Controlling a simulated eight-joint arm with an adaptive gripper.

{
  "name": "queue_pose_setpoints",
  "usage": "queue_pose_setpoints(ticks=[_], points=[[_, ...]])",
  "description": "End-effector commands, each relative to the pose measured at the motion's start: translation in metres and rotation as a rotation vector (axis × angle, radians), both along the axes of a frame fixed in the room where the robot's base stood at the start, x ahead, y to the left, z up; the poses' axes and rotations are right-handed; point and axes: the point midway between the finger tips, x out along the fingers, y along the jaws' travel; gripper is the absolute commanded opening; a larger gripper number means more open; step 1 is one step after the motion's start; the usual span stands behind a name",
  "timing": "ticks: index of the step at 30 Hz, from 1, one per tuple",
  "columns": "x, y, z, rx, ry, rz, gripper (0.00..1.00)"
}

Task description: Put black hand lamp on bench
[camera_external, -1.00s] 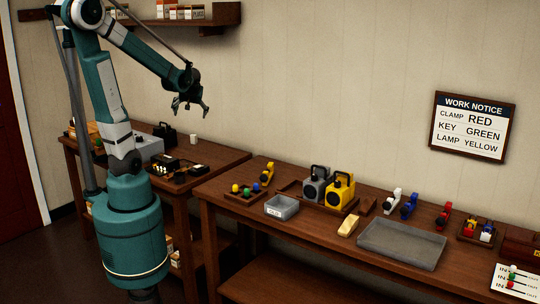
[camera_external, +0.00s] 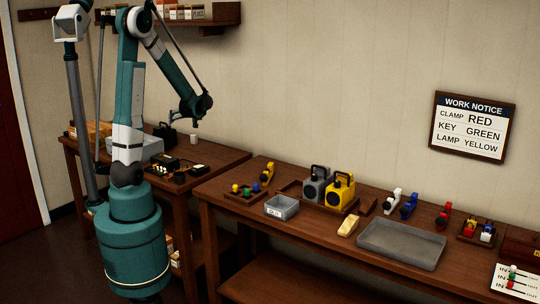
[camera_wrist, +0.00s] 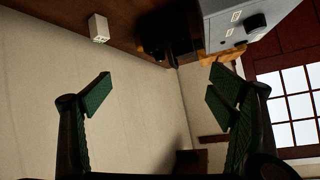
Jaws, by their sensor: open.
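The black hand lamp (camera_external: 165,133) stands on the left wooden table, beside a grey box. It also shows in the wrist view (camera_wrist: 168,36) as a dark shape at the top, its details lost in shadow. My gripper (camera_external: 177,118) is small and partly hidden in the outside view, close to the lamp and above it. In the wrist view my gripper (camera_wrist: 161,92) has its green-padded fingers wide apart with nothing between them. The long wooden bench (camera_external: 216,200) on the right holds a grey hand lamp (camera_external: 317,184) and a yellow hand lamp (camera_external: 341,190).
The grey box (camera_wrist: 238,22) is beside the lamp. A dark tray of small items (camera_external: 180,170) lies in front. The bench also holds a flat grey tray (camera_external: 402,244), a small grey bin (camera_external: 281,207) and several coloured clamps.

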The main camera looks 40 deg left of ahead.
Motion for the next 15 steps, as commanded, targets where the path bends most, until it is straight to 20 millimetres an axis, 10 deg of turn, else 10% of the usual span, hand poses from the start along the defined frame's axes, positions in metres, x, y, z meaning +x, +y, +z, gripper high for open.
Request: queue_pose_setpoints(ticks=[15], points=[[0.018, 0.065, -0.058, 0.178, -0.148, 0.193, 0.83]])
